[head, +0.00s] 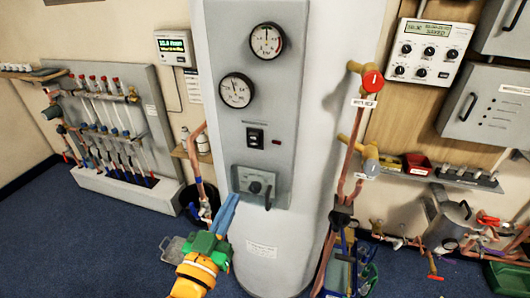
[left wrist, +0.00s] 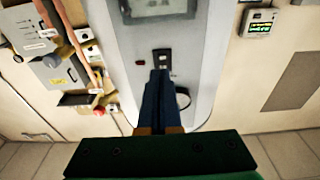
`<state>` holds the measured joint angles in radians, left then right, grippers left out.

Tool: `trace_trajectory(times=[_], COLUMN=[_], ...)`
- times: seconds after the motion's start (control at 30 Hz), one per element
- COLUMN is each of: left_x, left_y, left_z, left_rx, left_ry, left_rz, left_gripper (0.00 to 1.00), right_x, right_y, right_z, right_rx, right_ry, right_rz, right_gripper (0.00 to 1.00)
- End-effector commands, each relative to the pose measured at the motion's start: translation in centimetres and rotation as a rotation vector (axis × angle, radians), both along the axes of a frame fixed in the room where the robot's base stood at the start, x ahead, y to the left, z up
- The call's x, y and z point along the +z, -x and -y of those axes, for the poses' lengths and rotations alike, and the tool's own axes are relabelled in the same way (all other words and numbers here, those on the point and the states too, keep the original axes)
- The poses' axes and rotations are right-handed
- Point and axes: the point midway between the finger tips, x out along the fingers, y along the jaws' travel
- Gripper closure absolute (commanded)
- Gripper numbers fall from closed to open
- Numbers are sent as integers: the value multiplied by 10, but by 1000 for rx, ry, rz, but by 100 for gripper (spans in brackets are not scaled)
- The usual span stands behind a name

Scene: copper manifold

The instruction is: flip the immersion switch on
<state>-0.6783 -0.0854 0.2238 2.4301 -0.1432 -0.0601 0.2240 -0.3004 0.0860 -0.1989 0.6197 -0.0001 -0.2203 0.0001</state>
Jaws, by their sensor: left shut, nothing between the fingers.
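The immersion switch (head: 255,138) is a small black rocker switch on the grey panel of the tall white cylinder, below two round gauges. A small red light (head: 276,142) is beside it. My left gripper (head: 233,196) has blue fingers and a green body, is shut and empty, and shows below and left of the switch in the head view. In the left wrist view, which looks upside down, the fingertips (left wrist: 160,73) overlap the picture just under the switch (left wrist: 162,56). Contact cannot be told. The rocker's position is too small to read. My right gripper is not in view.
A control box (head: 257,187) with a dial and dark handle sits below the switch. Copper pipes with a red valve knob (head: 372,81) run right of the cylinder. A small display (head: 175,48) hangs on the wall at left. Blue floor is open at left.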

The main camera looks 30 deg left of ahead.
Motion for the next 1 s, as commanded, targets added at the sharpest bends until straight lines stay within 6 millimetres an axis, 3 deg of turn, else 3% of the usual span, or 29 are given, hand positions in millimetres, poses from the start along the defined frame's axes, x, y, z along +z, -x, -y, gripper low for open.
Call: trace_trajectory(times=[0.03, 0.13, 0.53, 0.8, 1.0], left_x=[16, 31, 33, 40, 57], left_y=[3, 7, 3, -45, -87], left_z=[-1, -2, -3, -14, -24], left_rx=[4, 9, 8, 9, 10], left_ry=[-9, -22, -24, -29, -23], left_rz=[29, 63, 71, 80, 70], left_gripper=[100, 100, 100, 100, 100], right_x=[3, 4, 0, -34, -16], right_y=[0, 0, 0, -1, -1], right_z=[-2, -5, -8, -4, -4], right_rx=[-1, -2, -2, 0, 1], right_ry=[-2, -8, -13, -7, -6], right_rz=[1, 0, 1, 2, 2], right_gripper=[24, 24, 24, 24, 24])
